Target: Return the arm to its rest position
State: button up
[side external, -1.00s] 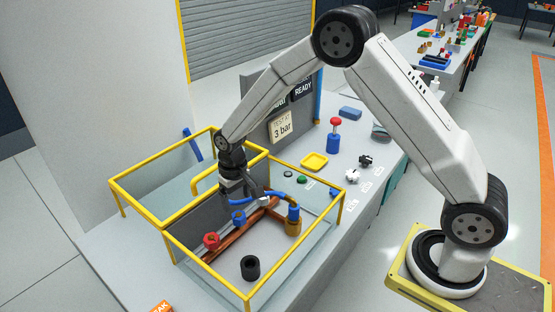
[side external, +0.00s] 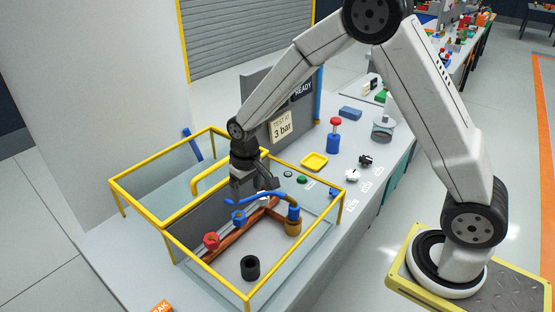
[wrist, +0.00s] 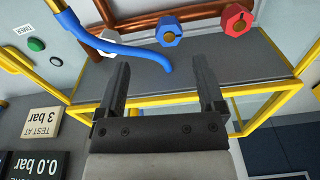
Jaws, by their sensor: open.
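My gripper (side external: 252,187) is over the yellow-framed tank, pointing down, just above the copper pipe with the valves. In the wrist view my gripper (wrist: 165,95) has its two dark fingers wide apart with nothing between them. A blue hose (side external: 262,197) runs from a brass fitting (side external: 293,226) toward the spot below my gripper; its free end shows in the wrist view (wrist: 150,55) beyond the fingers. A blue hex fitting (side external: 239,218) and a red hex fitting (side external: 211,241) sit on the copper pipe (side external: 225,246).
The tank's yellow frame (side external: 211,300) surrounds the work with glassy walls. A black cylinder (side external: 250,267) stands inside it.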

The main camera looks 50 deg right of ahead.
jog(key=s+d+r, duration=0.1)
jog(key=s, duration=0.4)
jog(key=s+d+r+t, duration=0.1)
jog(key=s+r, duration=0.1)
jog(key=s, duration=0.4)
jog(key=s+d+r+t, duration=0.1)
jog(key=s+r, duration=0.1)
jog(key=s, duration=0.3)
jog(key=shift+s+n, duration=0.25)
jog(key=shift+n, duration=0.15)
jog(key=shift+c, duration=0.3)
